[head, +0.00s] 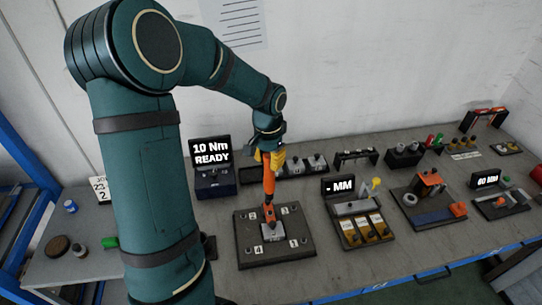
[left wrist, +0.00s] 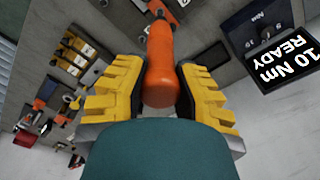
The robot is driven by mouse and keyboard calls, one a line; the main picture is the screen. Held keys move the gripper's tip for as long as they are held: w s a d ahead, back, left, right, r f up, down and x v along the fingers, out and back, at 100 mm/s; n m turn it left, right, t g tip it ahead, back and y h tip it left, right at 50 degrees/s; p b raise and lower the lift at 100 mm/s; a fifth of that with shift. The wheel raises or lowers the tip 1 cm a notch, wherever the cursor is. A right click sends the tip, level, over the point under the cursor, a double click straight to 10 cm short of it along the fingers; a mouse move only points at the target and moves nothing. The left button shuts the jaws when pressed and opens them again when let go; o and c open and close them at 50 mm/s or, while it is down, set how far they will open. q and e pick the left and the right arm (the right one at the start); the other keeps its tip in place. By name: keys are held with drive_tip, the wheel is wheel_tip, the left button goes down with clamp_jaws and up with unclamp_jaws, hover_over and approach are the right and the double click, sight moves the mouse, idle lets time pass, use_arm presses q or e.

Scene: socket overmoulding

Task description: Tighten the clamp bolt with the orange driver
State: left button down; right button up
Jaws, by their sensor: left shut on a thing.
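The orange driver (head: 268,188) stands nearly upright, tip down, over a small grey metal block (head: 272,231) on a dark square plate (head: 249,228) with numbered corner labels. My left gripper (head: 271,158), with yellow fingers, is shut on the upper part of the driver. In the left wrist view the driver (left wrist: 160,62) runs between the two yellow finger pads of the gripper (left wrist: 160,90). The clamp bolt cannot be made out; the driver's tip covers the block's middle, and I cannot tell if it is seated. My right gripper is not in view.
A torque display (head: 211,153) reads "10 Nm READY" behind the plate. A tray with yellow parts (head: 365,228) and an "MM" display (head: 341,186) stand right of the plate. Further fixtures fill the right side. The bench front (head: 330,280) is clear.

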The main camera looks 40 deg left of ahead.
sight(270, 171)
use_arm(q)
drive_tip(key=shift+w, duration=0.1)
drive_tip(key=shift+f, duration=0.15)
drive_tip(key=shift+f+b, duration=2.75)
drive_tip(key=shift+f, duration=0.7)
drive_tip(key=shift+d+f+b, duration=0.1)
drive_tip(key=shift+f+b, duration=0.8)
drive_tip(key=shift+f, duration=0.4)
idle(1.4)
drive_tip(key=shift+r, duration=0.15)
drive_tip(key=shift+r+p, duration=1.9)
drive_tip(key=shift+r, duration=0.55)
